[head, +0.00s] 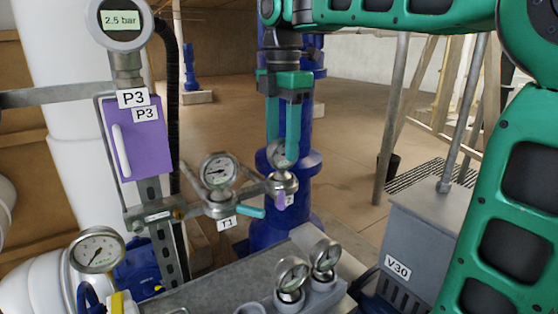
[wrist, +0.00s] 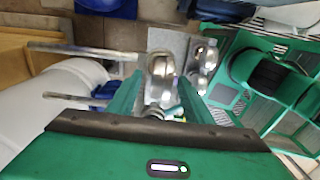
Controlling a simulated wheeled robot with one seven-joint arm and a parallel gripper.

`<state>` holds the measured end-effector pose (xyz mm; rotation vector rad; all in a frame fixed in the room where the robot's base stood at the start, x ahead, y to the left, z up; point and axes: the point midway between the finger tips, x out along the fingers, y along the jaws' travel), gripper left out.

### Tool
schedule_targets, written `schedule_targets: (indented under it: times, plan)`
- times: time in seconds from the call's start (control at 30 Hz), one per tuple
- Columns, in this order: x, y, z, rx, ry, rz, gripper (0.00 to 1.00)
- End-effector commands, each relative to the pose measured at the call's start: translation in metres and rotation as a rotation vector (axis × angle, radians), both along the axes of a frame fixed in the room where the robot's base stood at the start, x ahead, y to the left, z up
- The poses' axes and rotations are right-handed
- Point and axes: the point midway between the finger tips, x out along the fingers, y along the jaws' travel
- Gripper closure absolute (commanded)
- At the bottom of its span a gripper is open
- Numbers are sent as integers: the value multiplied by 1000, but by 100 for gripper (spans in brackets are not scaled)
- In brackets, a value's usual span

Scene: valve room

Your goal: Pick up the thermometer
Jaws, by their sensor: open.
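Several round dial instruments are in the head view, and I cannot tell by their faces which is the thermometer. One dial (head: 281,155) sits on a shiny metal fitting with a purple tag at the right end of the T1 pipe. My gripper (head: 282,160) is open and points down, its fingertips at this dial and partly covering it. I cannot tell whether they touch it. Another dial (head: 218,170) stands above the T1 label. Two more dials, one left (head: 292,275) and one right (head: 325,255), stand in a grey holder. In the wrist view a rounded metal body (wrist: 162,68) shows between the open fingers.
A teal lever (head: 250,211) sticks out beside the T1 label. A purple P3 panel (head: 138,140) and a 2.5 bar display (head: 121,20) are at left. A gauge (head: 97,248) is lower left. A grey V30 box (head: 425,235) stands at right. Open floor lies behind.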

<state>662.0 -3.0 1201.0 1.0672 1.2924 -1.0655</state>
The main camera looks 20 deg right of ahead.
Motion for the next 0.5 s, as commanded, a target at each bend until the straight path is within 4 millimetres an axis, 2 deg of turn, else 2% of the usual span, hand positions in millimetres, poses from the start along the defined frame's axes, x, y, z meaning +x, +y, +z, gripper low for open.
schedule_targets:
  times: [0.13, 0.43, 0.47, 0.5]
  plan:
    - [0, 0, -16, 1, 2, 0, 54]
    - [0, 0, -20, 0, 1, 1, 54]
    - [0, 0, -20, 0, 1, 1, 59]
    - [0, 0, -20, 0, 1, 1, 68]
